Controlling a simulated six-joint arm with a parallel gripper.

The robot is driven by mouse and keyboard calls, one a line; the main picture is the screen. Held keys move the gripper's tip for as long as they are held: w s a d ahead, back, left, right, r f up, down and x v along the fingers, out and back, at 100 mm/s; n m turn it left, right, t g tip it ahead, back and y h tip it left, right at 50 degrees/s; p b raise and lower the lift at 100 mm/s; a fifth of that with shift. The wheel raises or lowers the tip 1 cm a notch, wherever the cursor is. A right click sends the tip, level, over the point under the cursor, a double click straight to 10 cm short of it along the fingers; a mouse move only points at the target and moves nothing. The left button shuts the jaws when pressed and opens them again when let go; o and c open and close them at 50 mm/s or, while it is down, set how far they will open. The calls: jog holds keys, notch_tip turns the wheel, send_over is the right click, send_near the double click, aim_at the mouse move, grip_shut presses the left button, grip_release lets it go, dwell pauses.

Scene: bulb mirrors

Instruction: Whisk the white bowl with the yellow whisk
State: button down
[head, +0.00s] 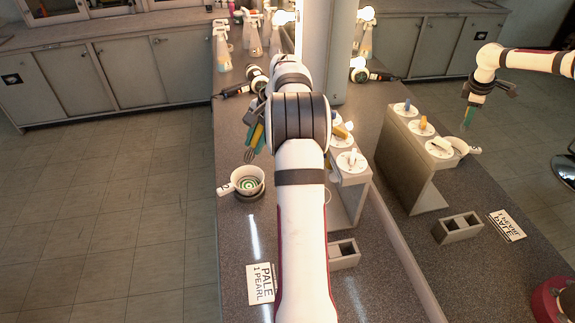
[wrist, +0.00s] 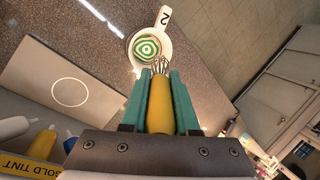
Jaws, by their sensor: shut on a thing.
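The white bowl (head: 248,180) stands on the grey counter near its left edge, with a green and white ringed pattern inside. Its handle carries a "2" in the wrist view, where the bowl (wrist: 150,47) is beyond my fingertips. My gripper (head: 254,137), with teal fingers, is shut on the yellow whisk (wrist: 160,105). The whisk's wire end (wrist: 161,66) points toward the bowl and overlaps its near rim in the wrist view. In the head view the wires (head: 249,155) show just above the bowl, apparently outside it. My arm hides part of the counter.
A stand (head: 345,185) with white round holders and coloured tubes is right of my arm. A small grey box (head: 343,253) and a "PALE 1 PEARL" card (head: 261,284) lie nearer. Spray bottles (head: 222,48) stand behind. A mirror at right repeats the scene.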

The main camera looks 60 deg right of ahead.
aim_at(255, 169)
jog(key=shift+w+f, duration=0.1)
jog(key=shift+w, duration=0.35)
jog(key=shift+w+f, duration=0.1)
jog(key=shift+f, duration=5.05)
